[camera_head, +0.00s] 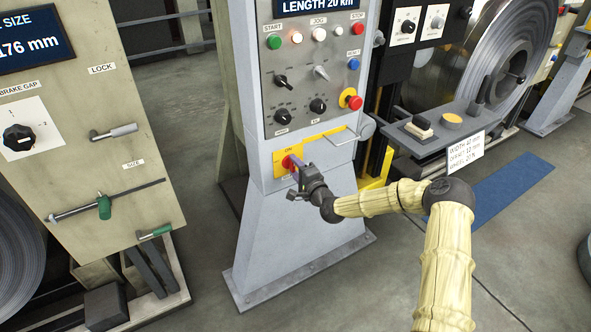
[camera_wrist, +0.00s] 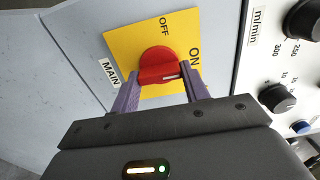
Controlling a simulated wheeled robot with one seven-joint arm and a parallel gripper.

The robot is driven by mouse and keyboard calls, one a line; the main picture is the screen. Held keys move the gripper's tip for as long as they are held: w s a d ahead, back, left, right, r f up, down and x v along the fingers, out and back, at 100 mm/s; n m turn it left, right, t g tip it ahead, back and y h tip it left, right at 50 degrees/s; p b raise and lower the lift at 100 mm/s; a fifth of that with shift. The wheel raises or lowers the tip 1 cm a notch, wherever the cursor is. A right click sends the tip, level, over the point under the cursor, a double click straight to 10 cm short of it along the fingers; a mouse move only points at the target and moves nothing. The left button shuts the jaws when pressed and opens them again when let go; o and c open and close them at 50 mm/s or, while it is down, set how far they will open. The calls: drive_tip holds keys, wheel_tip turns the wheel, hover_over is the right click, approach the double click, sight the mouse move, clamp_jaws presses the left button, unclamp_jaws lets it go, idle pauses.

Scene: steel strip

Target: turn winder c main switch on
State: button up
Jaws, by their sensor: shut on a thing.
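The main switch is a red rotary knob (camera_wrist: 158,66) on a yellow plate (camera_wrist: 122,40) marked OFF and ON, with a MAIN label beside it. In the head view the red knob (camera_head: 288,162) sits low on the grey pedestal, under the button panel. My gripper (camera_head: 297,175) reaches it from the lower right. In the wrist view my gripper (camera_wrist: 160,84) has one purple finger on each side of the knob's grip and is shut on it. The white mark on the grip points right, toward the ON side. No winder letter is readable.
The button panel (camera_head: 300,120) with knobs and a red stop button is just above. A yellow strip with a grey lever (camera_head: 345,137) sits right of the switch. A cabinet (camera_head: 85,120) with handles stands left. Steel coils (camera_head: 510,65) are at right.

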drive_tip(key=shift+f, duration=0.1)
drive_tip(key=o, duration=1)
drive_tip(key=p+v, duration=0.1)
drive_tip(key=v, duration=1.6)
drive_tip(key=shift+s+d, duration=0.15)
drive_tip(key=shift+d, duration=0.05)
